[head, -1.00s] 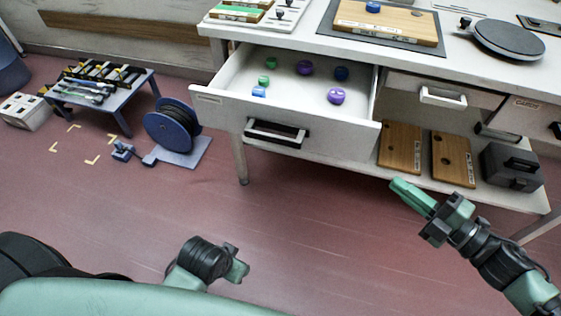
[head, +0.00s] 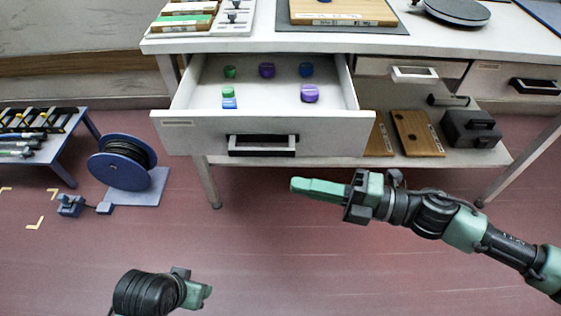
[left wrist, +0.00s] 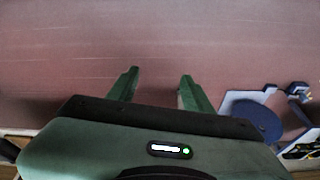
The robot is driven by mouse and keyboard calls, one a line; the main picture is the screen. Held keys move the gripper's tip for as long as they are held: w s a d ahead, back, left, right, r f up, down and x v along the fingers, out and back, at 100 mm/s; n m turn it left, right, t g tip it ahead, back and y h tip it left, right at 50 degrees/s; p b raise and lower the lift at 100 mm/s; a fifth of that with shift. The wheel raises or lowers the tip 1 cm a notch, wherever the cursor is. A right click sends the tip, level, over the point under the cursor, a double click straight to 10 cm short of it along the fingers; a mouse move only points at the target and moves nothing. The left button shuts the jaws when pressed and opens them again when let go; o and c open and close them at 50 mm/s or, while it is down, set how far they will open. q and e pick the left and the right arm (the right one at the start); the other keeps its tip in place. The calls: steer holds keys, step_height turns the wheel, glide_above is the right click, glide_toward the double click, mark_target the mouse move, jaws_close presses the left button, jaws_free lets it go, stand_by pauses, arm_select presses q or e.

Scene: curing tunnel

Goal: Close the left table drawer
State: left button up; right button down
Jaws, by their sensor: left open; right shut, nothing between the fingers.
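The left table drawer (head: 190,138) is pulled out from the white table, with several small green, blue and purple pieces inside. Its dark handle (head: 262,146) is on the front panel. My right gripper (head: 296,186) is shut and empty, in front of and below the drawer front, a little right of the handle, apart from it. My left gripper (head: 205,292) is low in the head view, well below the drawer and away from it. In the left wrist view its two green fingers (left wrist: 158,84) are apart with only floor between them.
A blue cable reel (head: 125,165) stands on the floor left of the drawer. A low blue table (head: 62,160) with tools is further left. A second drawer (head: 440,68) right of the open one looks shut. Wooden boards (head: 418,135) and a dark box (head: 470,128) sit on the lower shelf.

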arm_select(q)
steer(key=shift+s+r, duration=0.15)
steer(key=shift+r, duration=0.35)
arm_select(e)
steer(key=w+a, duration=0.4)
steer(key=w, duration=0.1)
steer(key=shift+a, duration=0.25)
steer(key=shift+w, duration=0.1)
steer(key=shift+w, duration=0.1)
